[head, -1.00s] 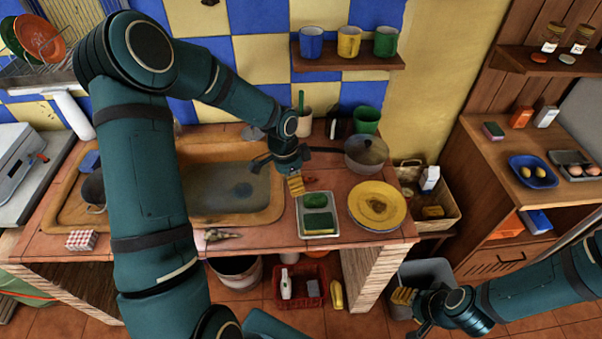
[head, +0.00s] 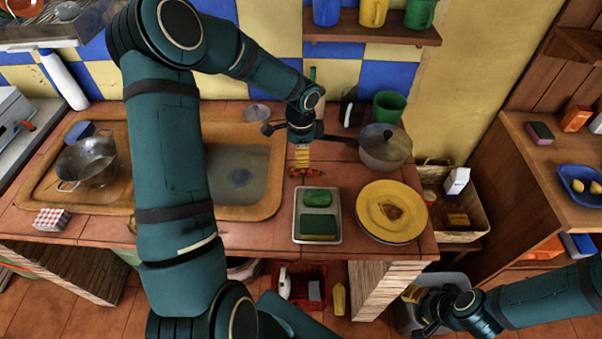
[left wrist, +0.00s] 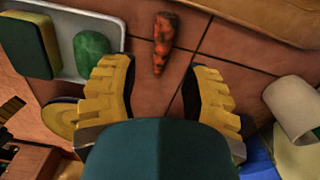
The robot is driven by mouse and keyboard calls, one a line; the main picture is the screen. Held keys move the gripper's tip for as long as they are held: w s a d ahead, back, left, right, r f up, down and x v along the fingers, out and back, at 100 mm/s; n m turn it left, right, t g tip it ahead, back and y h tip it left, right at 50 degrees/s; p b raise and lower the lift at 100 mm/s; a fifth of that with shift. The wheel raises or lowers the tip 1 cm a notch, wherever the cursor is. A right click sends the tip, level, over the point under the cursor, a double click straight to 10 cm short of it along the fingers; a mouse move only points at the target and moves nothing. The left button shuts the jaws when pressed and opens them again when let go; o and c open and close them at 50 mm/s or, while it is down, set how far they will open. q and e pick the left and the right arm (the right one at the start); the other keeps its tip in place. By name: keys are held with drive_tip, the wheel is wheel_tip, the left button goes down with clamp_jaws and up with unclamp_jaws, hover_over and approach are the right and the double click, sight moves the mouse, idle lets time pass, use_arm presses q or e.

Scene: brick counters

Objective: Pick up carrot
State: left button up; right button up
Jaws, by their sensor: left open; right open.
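The carrot (left wrist: 163,43) is orange with dark blotches and lies on the tiled counter. In the left wrist view it lies ahead of the gap between my left gripper's yellow fingers (left wrist: 160,92), which are open and empty. My right gripper (head: 418,309) is open and empty, low at the right, beyond the counter's front edge.
A metal tray (head: 298,234) holds a green item and a sponge close to the carrot. A yellow plate (head: 365,208) and a lidded pot (head: 385,155) stand to the right. The sink basin (head: 270,208) is at left. A white cup (left wrist: 294,108) shows in the left wrist view.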

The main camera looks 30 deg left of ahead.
sight(301, 170)
use_arm(q)
drive_tip(key=f, duration=0.2)
drive_tip(key=shift+w+f, duration=0.2)
drive_tip(key=shift+f, duration=0.2)
drive_tip(key=shift+a+f+b, duration=0.15)
drive_tip(key=shift+f+b, duration=0.35)
drive_tip(key=shift+f, duration=2.3)
drive_tip(key=shift+o, duration=0.3)
clamp_jaws()
